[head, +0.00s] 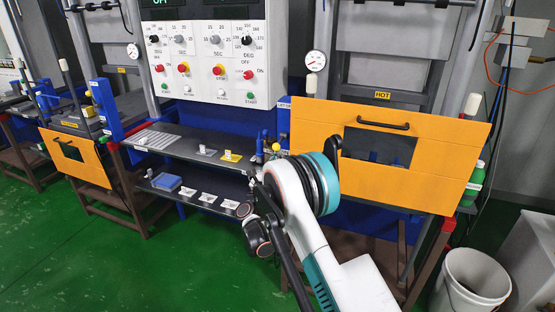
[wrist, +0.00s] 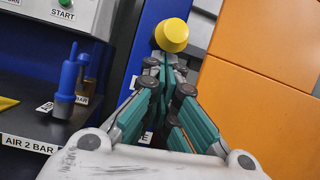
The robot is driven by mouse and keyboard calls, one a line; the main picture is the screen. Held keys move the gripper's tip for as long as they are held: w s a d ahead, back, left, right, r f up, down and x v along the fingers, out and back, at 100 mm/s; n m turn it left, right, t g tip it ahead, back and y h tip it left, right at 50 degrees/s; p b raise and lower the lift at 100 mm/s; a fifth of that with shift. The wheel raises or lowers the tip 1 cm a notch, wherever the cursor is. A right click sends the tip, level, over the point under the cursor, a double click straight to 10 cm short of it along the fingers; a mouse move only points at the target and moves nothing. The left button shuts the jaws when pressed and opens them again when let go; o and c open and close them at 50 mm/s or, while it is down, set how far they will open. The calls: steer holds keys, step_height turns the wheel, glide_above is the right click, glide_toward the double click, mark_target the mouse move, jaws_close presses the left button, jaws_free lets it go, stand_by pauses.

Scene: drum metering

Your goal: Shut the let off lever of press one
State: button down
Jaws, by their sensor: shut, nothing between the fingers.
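A round yellow knob (wrist: 172,35) stands out from a blue upright in the wrist view, and I cannot tell for sure that it belongs to the let off lever. In the head view a small yellow knob (head: 276,147) shows beside the right press. My gripper (wrist: 166,66) is shut and empty, its fingertips just below the yellow knob; whether they touch it I cannot tell. A label behind the fingers is mostly hidden. In the head view my arm hides much of this area. A label on the blue upright (head: 284,104) there is too small to read fully.
The orange guard (head: 440,155) of the right press stands close on the right. A blue-topped fitting (wrist: 68,85) stands on the dark shelf at left, above an AIR 2 BAR label. A control box (head: 210,55) hangs above. A white bucket (head: 475,285) stands on the floor.

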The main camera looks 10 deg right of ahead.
steer(key=shift+r, duration=0.1)
steer(key=shift+s+a+r+g+p, duration=0.1)
steer(key=shift+s+r+g+p, duration=0.05)
steer(key=shift+g+p, duration=0.25)
